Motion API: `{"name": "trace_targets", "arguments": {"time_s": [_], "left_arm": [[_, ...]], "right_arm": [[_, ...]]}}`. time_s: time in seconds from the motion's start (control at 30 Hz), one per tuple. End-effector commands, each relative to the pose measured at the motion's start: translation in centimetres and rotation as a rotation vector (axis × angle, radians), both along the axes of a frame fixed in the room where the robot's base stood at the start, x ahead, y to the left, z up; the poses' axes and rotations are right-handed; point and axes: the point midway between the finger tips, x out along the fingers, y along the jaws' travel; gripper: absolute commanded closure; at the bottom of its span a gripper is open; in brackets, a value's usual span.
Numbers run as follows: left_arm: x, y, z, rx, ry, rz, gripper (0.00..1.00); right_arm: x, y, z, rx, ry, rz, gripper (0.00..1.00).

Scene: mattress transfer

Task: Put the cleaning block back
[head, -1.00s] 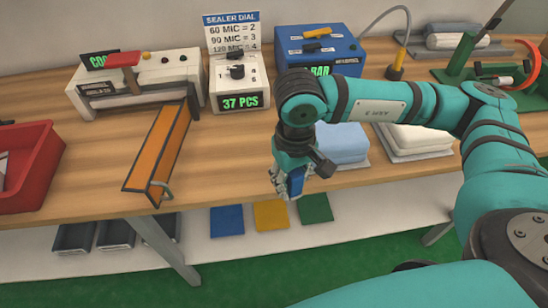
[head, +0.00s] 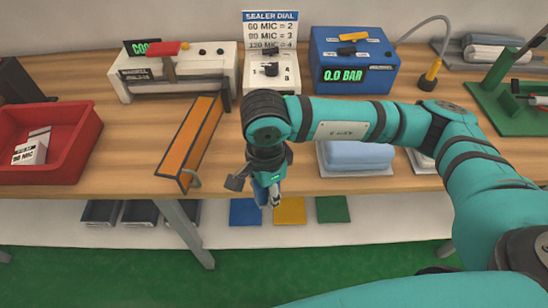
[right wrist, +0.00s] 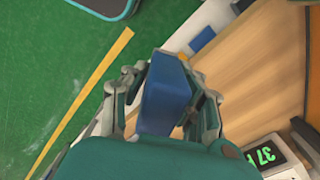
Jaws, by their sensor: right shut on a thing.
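A blue block, which looks like the cleaning block (right wrist: 167,92), is held between the fingers of my right gripper (head: 267,197). In the head view the block (head: 260,190) is partly covered by the fingers. The gripper points down in front of the table's front edge. In the picture it lies over the gap between a blue square pad (head: 245,211) and a yellow square pad (head: 290,210) on the lower shelf. A green square pad (head: 332,209) lies to their right. My left gripper is out of view.
An orange strip (head: 190,140) with a handle lies left of my right arm. A red bin (head: 80,150) stands at the left, a sealer (head: 195,84) behind. A blue pressure box (head: 385,75) stands at the back. Dark trays (head: 140,213) sit on the lower shelf (head: 385,224).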

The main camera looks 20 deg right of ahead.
Motion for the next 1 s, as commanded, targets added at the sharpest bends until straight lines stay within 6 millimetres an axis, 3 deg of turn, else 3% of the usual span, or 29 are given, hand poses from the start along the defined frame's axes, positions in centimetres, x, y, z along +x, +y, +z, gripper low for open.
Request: {"name": "trace_targets", "arguments": {"time_s": [0.2,0.43,0.57,1.0], "left_arm": [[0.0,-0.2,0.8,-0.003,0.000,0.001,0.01],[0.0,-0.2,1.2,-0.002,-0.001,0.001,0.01],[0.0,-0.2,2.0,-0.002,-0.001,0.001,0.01],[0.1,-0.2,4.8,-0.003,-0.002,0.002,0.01]], "right_arm": [[-0.3,2.6,0.2,0.002,-0.001,-0.324,0.99],[0.1,3.2,0.1,0.002,-0.003,-0.468,0.99],[2.1,1.8,0.1,0.000,-0.003,-0.483,0.99],[11.2,-4.6,-1.0,0.001,-0.002,-0.476,0.99]]}}
